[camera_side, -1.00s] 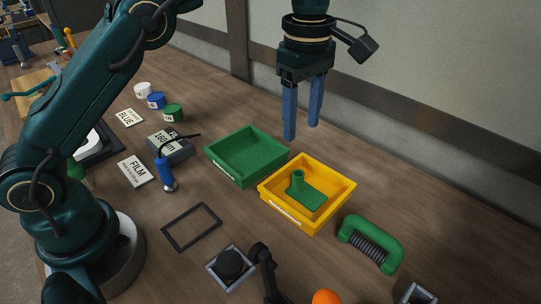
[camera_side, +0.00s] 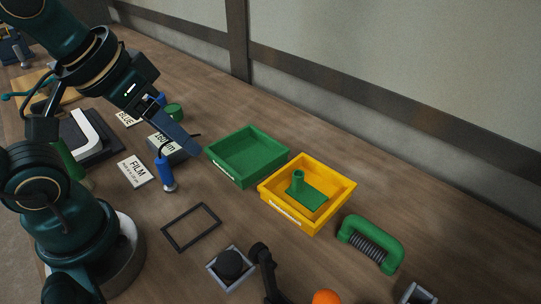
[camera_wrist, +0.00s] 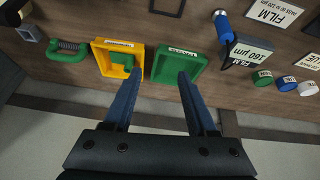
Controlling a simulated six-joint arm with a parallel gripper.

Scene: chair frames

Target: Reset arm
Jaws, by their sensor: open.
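My gripper (camera_side: 176,126) is raised above the table at the left in the side view, close to my own base, with its blue fingers slanting down to the right. In the wrist view my gripper (camera_wrist: 155,88) shows both blue fingers spread apart with nothing between them. Beyond the fingertips lie the green tray (camera_wrist: 190,68), which looks empty, and the yellow tray (camera_wrist: 107,71). The yellow tray holds a green piece with an upright round post (camera_side: 298,183).
A film gauge block (camera_side: 170,146) and a blue-handled tool (camera_side: 166,171) lie below the gripper. A FILM card (camera_side: 137,170), a thin dark frame (camera_side: 190,227), a green clamp-like handle (camera_side: 369,243) and an orange ball (camera_side: 327,297) lie around. The table behind the trays is clear.

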